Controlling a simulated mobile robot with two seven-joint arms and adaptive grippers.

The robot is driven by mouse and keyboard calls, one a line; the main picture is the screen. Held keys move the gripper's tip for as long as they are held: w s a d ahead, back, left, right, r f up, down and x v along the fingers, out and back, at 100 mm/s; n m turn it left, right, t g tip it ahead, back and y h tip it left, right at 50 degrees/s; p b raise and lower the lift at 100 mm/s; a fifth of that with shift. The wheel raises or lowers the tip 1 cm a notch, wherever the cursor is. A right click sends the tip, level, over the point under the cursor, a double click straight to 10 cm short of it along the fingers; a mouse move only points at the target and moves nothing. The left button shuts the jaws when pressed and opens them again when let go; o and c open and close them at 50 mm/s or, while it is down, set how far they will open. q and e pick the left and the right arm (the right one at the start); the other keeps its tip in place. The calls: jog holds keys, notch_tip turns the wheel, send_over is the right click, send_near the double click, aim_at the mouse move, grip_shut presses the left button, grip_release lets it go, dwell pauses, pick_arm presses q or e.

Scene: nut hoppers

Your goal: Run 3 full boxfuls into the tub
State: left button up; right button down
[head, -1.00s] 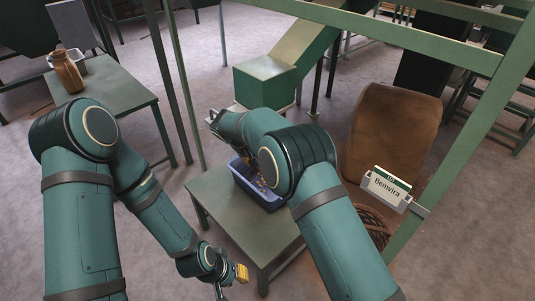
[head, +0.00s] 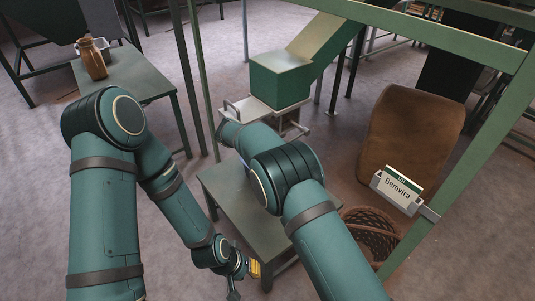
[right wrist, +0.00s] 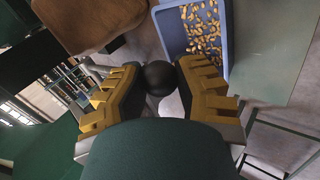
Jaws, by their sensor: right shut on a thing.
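A green box (head: 280,79) sits at the foot of a sloping green chute (head: 322,38). A pale plate with a bar handle (head: 262,115) is under it. In the right wrist view, my right gripper (right wrist: 158,70) is shut on a round black knob (right wrist: 158,82). My right arm hides that gripper in the head view. The blue tub (right wrist: 168,32) stands beyond the gripper, with many nuts scattered over its floor; my arm covers nearly all of it in the head view. My left gripper (head: 244,279) is low, away from the box, its yellow-padded fingers apart and empty.
A green table (head: 238,205) stands below the box. A white sign reading "Bemvira" (head: 397,190) is fixed to the green frame (head: 450,175). A brown sack-like thing (head: 410,135) and a wicker basket (head: 372,235) are at right. A brown jar (head: 92,58) stands on the left table (head: 130,80).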

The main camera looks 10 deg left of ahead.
jog(key=c, duration=0.8)
grip_release()
jog(key=shift+d+f, duration=0.4)
jog(key=shift+d, duration=0.05)
jog(key=shift+o, duration=1)
jog(key=shift+w+f, duration=0.1)
jog(key=shift+w, duration=0.05)
jog(key=shift+a+r, duration=0.35)
jog(key=shift+r, duration=0.1)
jog(key=v, duration=1.1)
jog(key=shift+s, duration=0.2)
jog(key=shift+r, duration=0.1)
